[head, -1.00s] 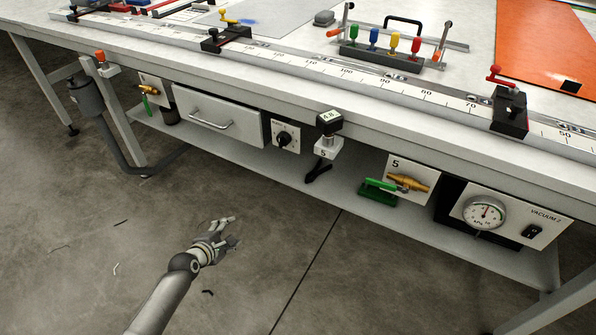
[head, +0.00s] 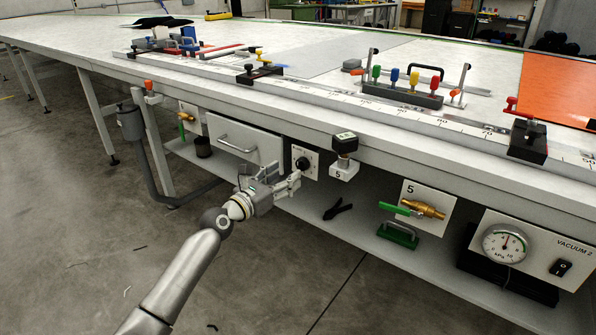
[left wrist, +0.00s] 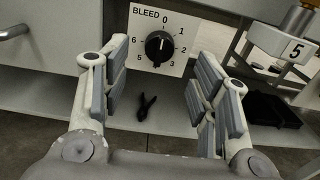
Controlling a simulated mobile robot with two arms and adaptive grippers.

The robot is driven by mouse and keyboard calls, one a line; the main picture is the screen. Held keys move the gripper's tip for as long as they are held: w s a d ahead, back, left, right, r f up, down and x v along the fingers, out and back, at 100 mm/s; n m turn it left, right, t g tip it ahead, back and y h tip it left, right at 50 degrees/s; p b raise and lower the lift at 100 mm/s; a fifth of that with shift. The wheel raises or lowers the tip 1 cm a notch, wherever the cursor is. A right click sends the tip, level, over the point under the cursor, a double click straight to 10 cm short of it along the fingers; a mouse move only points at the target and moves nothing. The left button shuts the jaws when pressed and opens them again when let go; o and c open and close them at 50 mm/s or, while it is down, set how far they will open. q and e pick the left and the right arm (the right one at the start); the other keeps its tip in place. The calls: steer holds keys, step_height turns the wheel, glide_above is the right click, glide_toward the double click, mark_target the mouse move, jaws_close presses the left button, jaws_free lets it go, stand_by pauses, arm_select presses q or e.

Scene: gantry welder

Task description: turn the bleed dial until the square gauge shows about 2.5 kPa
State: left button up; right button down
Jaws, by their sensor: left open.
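The bleed dial (head: 302,163) is a black knob on a white plate under the table edge. In the left wrist view the dial (left wrist: 159,46) has numbers from 0 to 6, and its white mark points up, near 0. My left gripper (head: 291,179) is open and empty, just in front of the dial. In the left wrist view its fingers stand to either side of the dial, apart from it. My right gripper is not in view.
A drawer with a handle (head: 238,145) is left of the dial. Black pliers (head: 338,210) lie on the lower shelf. A brass valve with a green lever (head: 425,208) and a round vacuum gauge (head: 505,244) are to the right. The table edge overhangs the dial.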

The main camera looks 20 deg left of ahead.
mark_target(298, 167)
arm_select(q)
steer(key=b+x, duration=0.2)
steer(key=x, duration=0.3)
steer(key=shift+f, duration=0.15)
steer(key=shift+w+d, duration=0.25)
steer(key=shift+w, duration=0.4)
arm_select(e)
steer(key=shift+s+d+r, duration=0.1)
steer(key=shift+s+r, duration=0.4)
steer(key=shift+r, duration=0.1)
arm_select(q)
steer(key=c, duration=1)
